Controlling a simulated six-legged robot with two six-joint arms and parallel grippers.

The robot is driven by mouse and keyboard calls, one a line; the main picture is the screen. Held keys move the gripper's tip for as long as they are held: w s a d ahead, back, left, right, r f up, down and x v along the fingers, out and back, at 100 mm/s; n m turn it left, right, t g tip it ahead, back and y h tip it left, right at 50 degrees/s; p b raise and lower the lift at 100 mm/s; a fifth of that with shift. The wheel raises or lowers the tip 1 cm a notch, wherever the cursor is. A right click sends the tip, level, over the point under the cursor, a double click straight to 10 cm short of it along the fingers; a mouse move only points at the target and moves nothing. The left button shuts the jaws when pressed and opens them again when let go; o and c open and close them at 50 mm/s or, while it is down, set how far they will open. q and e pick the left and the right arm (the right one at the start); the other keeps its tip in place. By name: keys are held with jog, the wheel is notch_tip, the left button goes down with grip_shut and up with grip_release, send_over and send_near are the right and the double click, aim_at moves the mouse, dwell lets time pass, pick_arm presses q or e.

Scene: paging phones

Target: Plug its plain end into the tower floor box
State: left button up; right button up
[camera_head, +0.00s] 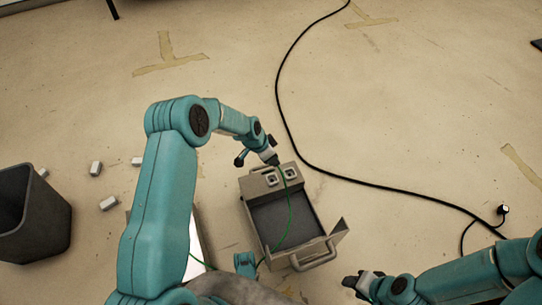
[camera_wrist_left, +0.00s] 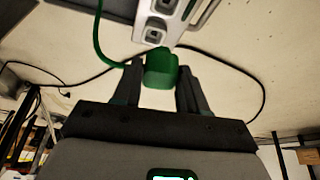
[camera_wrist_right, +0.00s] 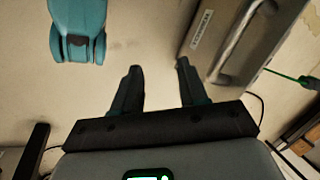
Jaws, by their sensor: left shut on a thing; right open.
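The floor box (camera_head: 318,215) is a grey-beige open case on the floor, with two square sockets at its far end and a handle at its near end. My left gripper (camera_head: 272,160) is at that far end, shut on a green plug (camera_wrist_left: 160,70). In the left wrist view the plug is right at the socket panel (camera_wrist_left: 170,32); I cannot tell whether it is seated. A green cable (camera_head: 291,215) runs across the box and to the left. My right gripper (camera_wrist_right: 157,75) is open and empty, beside the box's handle (camera_wrist_right: 240,45); it also shows in the head view (camera_head: 352,284).
A long black cable (camera_head: 315,165) crosses the floor behind and right of the box. A black plug (camera_head: 502,210) lies at the right. A dark bin (camera_head: 35,215) and several small white blocks (camera_head: 108,203) are at the left. A pale panel (camera_head: 195,245) is partly hidden behind my left arm.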

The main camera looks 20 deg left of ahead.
pick_arm(q)
jog(key=shift+f+b, duration=2.65)
jog(key=shift+f, duration=3.05)
pick_arm(e)
jog(key=w+f+t, duration=0.1)
jog(key=w+f, duration=0.3)
jog(key=f, duration=0.1)
jog(key=shift+d+f+t, duration=0.3)
jog(key=shift+d+f, duration=0.1)
pick_arm(q)
jog(key=shift+f, duration=0.4)
pick_arm(e)
jog(key=shift+w, duration=0.1)
pick_arm(q)
jog(key=o, duration=1.2)
jog(key=shift+c, duration=0.2)
jog(key=shift+r, duration=0.1)
jog(key=p+v, duration=0.6)
jog(key=v, duration=1)
jog(key=shift+p, duration=0.35)
pick_arm(e)
jog(key=s+r+g, duration=0.1)
jog(key=s+r, duration=0.4)
jog(key=r, duration=0.1)
jog(key=shift+a+r+g, duration=0.3)
jog(key=shift+a+g, duration=0.1)
jog(key=shift+a, duration=0.05)
pick_arm(q)
jog(key=shift+r, duration=0.1)
